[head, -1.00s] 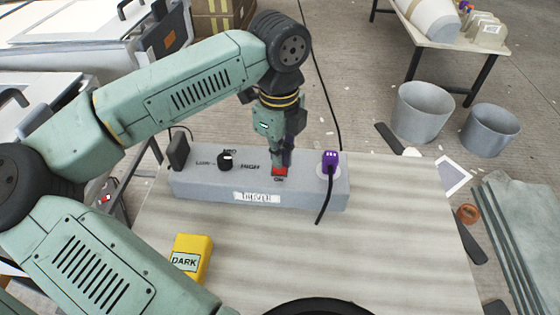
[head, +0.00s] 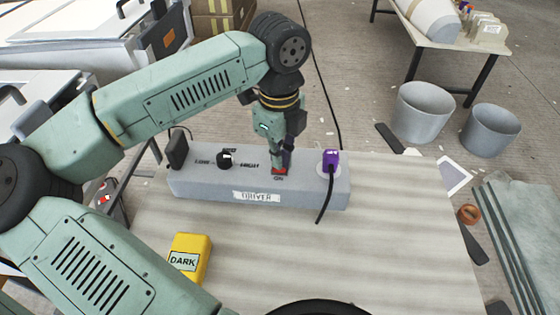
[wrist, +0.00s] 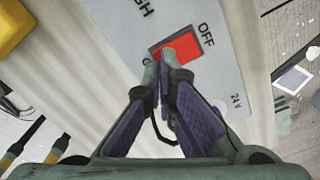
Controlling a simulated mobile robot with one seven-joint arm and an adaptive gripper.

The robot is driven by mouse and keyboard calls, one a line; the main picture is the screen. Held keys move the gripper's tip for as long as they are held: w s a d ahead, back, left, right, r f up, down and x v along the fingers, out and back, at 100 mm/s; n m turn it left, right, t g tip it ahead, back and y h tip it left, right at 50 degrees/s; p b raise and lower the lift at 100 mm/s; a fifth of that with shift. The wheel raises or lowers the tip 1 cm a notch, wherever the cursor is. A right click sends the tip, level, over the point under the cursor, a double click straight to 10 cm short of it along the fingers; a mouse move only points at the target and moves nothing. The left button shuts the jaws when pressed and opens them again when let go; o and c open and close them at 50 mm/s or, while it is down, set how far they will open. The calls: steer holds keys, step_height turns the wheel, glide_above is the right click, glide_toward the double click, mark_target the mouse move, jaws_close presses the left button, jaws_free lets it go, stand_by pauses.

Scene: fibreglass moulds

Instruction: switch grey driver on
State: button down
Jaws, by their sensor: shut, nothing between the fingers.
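The grey driver (head: 215,188) is a long box with a "DRIVER" label on its front, standing on the table. Its red rocker switch (head: 279,171) is on top, right of the middle, with "ON" printed on the near side. In the wrist view the red switch (wrist: 180,47) has "OFF" beside its far edge. My gripper (head: 281,166) points down at the switch, its fingers shut and empty. The fingertips (wrist: 162,62) overlap the switch's near, ON-side edge and hide part of it. They look touching or very close; I cannot tell which, nor the rocker's tilt for sure.
A black knob (head: 225,159) with LOW and HIGH marks is left of the switch. A purple plug (head: 330,162) with a black cable stands close on the right. A yellow "DARK" block (head: 190,257) lies in front. The table's right part is clear.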

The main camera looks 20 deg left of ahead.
steer(key=shift+f+b, duration=0.75)
steer(key=shift+r, duration=0.1)
stand_by(0.3)
steer(key=shift+r+p, duration=1.65)
steer(key=shift+r, duration=1.8)
